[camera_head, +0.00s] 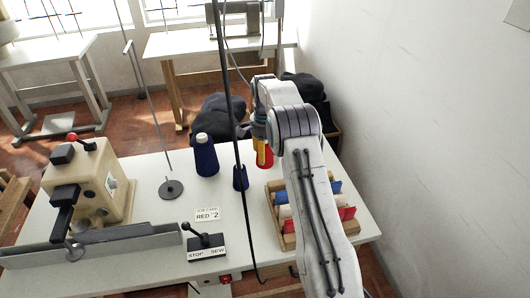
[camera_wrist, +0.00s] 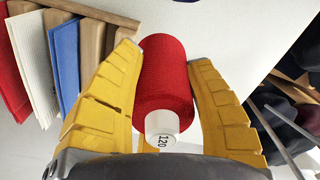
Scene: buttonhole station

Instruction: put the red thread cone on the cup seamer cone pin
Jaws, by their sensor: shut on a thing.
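My gripper (camera_head: 262,148) is shut on the red thread cone (camera_head: 266,159), above the right part of the white table. In the wrist view the red cone (camera_wrist: 163,75) sits between the two yellow fingers (camera_wrist: 167,55), with its white tip marked 120 toward the camera. A dark round base (camera_head: 171,189) with a thin upright rod stands bare on the table, left of the gripper; it looks like the cone pin. The beige machine (camera_head: 97,186) with black parts and a red knob stands further left, likely the cup seamer.
A tall dark pole rises by the smaller cone. A wooden rack (camera_head: 273,204) of coloured pieces lies right. A RED 2 card (camera_head: 207,214) and STOP/SEW lever (camera_head: 206,245) are in front.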

